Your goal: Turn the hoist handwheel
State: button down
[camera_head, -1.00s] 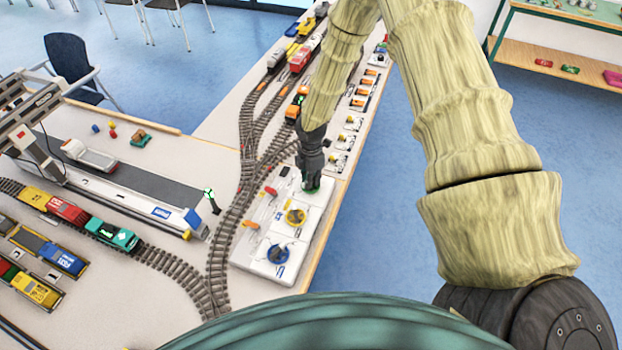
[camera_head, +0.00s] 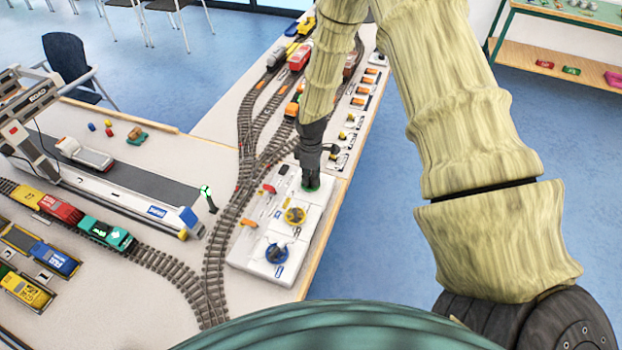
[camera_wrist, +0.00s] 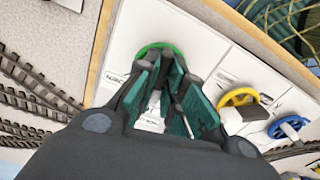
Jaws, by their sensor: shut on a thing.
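A white control panel (camera_head: 248,252) on the table carries a green, a yellow (camera_head: 295,215) and a blue (camera_head: 277,253) handwheel in a row. The green handwheel (camera_head: 312,186) is at the far end, mostly hidden under my gripper (camera_head: 311,182). In the wrist view, the rim of the green handwheel (camera_wrist: 158,48) shows beyond my gripper (camera_wrist: 170,85), whose fingers reach down at it and are shut on it. The yellow (camera_wrist: 238,97) and blue (camera_wrist: 289,127) wheels stand clear to the right. Their labels are too small to read, so I cannot tell which is the hoist.
Small orange and red levers (camera_head: 250,223) sit on the panel's left side. Toy train tracks (camera_head: 222,225) run along its left. A model gantry crane (camera_head: 32,112) stands at far left. A row of small switch units (camera_head: 350,120) lies beyond my gripper. Open floor is at right.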

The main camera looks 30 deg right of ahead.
jog(key=shift+w+r+m, duration=0.15)
jog(key=shift+m, duration=0.45)
jog(key=c, duration=1.7)
grip_release()
jog(key=shift+o, duration=0.9)
notch_tip(320, 180, up, 12)
